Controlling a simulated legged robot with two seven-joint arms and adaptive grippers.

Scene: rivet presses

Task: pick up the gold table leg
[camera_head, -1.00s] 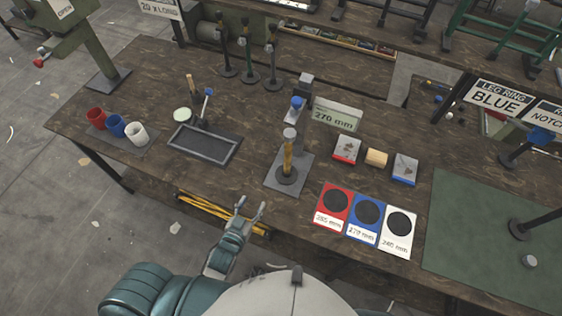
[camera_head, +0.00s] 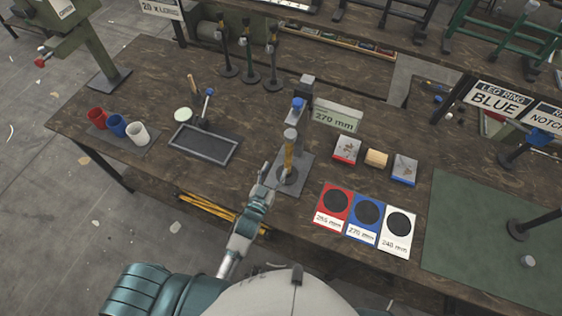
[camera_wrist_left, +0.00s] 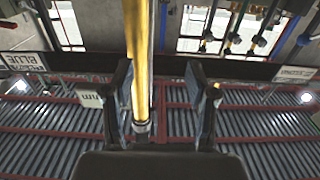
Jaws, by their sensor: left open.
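The gold table leg (camera_head: 288,158) stands upright in the small stand with a grey base plate (camera_head: 281,186) at the middle of the bench. A grey cap covers its top. My left gripper (camera_head: 268,178) is beside the leg, on its left and near side. In the left wrist view the leg (camera_wrist_left: 139,62) runs down between the two open fingers (camera_wrist_left: 163,105), closer to the left finger. A gap shows on the right side. I cannot tell whether a finger touches the leg. My right gripper does not show.
A "270 mm" sign (camera_head: 338,115) stands behind the stand to the right. Red, blue and white marked cards (camera_head: 366,217) lie to the right. A shallow dark tray (camera_head: 203,144) and coloured cups (camera_head: 116,126) are to the left. Bare wood lies between tray and stand.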

